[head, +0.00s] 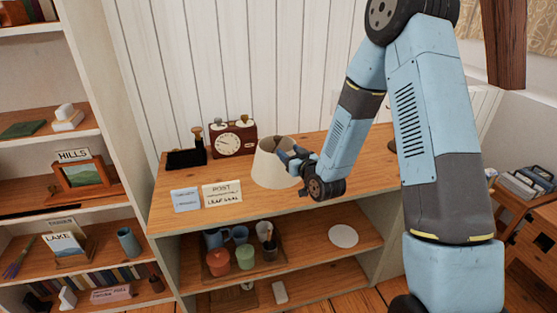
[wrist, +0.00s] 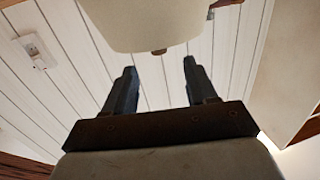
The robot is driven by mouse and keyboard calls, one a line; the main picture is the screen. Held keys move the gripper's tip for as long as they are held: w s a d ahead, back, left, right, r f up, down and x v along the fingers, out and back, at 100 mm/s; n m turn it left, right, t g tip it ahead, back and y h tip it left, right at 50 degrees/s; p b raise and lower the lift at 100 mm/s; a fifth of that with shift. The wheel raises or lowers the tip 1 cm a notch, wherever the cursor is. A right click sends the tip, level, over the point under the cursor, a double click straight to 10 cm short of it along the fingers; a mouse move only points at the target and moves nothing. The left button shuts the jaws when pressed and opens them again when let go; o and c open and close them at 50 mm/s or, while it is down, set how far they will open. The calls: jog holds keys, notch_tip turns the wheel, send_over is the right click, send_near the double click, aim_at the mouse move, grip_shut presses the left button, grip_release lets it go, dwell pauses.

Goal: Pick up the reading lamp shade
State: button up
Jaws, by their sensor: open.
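The cream lamp shade (head: 272,165), a tapered cone wider at the bottom, stands upright on the wooden top of the low shelf unit. My gripper (head: 292,156) is at its right side, and its fingers overlap the shade's upper right edge in the head view. In the wrist view the two dark fingers of my gripper (wrist: 160,75) are apart with nothing between them. A rounded cream shape, which looks like the shade (wrist: 140,22), is beyond the fingertips at the top of that view. I cannot tell whether a finger touches it.
A brown clock (head: 232,141) and a dark tray (head: 186,159) stand at the back left of the wooden top (head: 335,186). My arm hides part of the right side.

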aim_at(279, 140)
jog(key=shift+r+x, duration=0.2)
jog(key=shift+x, duration=2.5)
jog(key=shift+r+x, duration=0.15)
jog(key=shift+x, duration=2.55)
jog(key=shift+w+d, duration=0.1)
jog(key=shift+c, duration=0.4)
grip_shut()
